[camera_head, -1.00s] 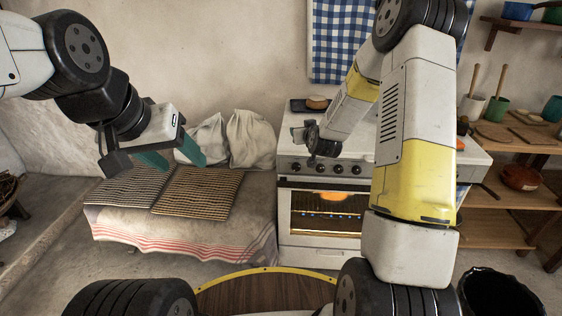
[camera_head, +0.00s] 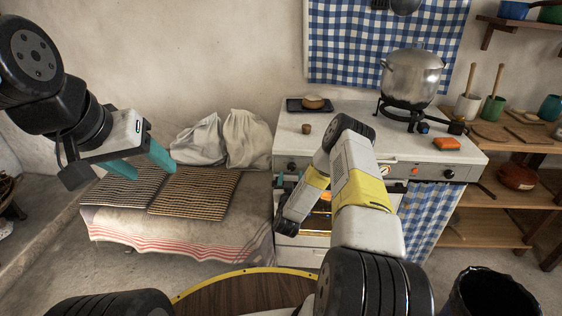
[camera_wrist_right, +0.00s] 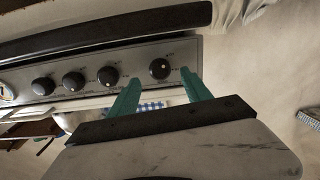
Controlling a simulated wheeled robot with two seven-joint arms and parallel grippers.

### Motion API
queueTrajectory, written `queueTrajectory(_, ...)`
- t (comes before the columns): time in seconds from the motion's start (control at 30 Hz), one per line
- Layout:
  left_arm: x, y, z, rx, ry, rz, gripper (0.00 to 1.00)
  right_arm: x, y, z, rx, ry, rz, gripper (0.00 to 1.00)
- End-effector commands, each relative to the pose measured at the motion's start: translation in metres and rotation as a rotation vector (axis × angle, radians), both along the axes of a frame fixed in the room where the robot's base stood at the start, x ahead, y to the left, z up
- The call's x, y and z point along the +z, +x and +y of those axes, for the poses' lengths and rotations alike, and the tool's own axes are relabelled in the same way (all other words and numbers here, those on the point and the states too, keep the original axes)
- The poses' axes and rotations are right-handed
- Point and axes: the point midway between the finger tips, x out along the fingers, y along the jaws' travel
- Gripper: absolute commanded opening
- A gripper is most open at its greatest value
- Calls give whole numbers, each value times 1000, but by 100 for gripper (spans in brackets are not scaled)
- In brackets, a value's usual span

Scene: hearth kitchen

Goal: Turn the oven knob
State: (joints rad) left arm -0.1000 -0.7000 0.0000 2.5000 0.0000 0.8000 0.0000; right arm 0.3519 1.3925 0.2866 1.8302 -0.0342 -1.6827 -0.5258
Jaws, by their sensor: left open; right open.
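The white oven (camera_head: 400,150) has a row of black knobs on its front panel. In the right wrist view one knob (camera_wrist_right: 160,68) at the end of the row appears between the teal fingers of my right gripper (camera_wrist_right: 160,76), which is open; I cannot tell how deep the fingers reach around it. Other knobs (camera_wrist_right: 107,76) lie to its left. In the head view one knob (camera_head: 291,166) shows at the panel's left end; my right arm hides much of the panel and oven front. My left gripper (camera_head: 142,166) is open and empty, above the bench.
A steel pot (camera_head: 412,78) stands on a burner at the right of the cooktop. An orange block (camera_head: 446,143) and a dark tray (camera_head: 293,105) with a bun also lie on top. Two woven mats (camera_head: 195,191) and cloth sacks are on the bench at left.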

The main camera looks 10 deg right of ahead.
Motion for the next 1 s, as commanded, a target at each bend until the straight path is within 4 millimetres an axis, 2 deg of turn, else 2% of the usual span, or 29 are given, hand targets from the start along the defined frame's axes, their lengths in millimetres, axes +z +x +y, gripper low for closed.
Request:
queueTrajectory(0.1, 0, 0, 0, 0, 0, 0, 57, 1, 19, -6, -2, -1, -2, 57)
queueTrajectory(0.23, 0, 0, 0, 0, 0, 0, 57, 0, 34, -9, -1, 0, 0, 57)
queueTrajectory(0.4, 0, 0, 0, 0, 0, 0, 57, 0, 42, -12, 1, 0, 1, 57)
queueTrajectory(0.6, 0, 0, 0, 0, 0, 0, 57, 0, 42, -12, 1, 1, 2, 57)
queueTrajectory(0.67, 0, 0, 0, 0, 0, 0, 57, 0, 42, -12, 1, 1, 2, 49)
queueTrajectory(0.9, 0, 0, 0, 0, 0, 0, 57, 0, 42, -12, 1, 1, 2, 2)
queueTrajectory(1.0, 0, 0, 0, 0, 0, 0, 57, 0, 42, -12, 1, 1, 2, 0)
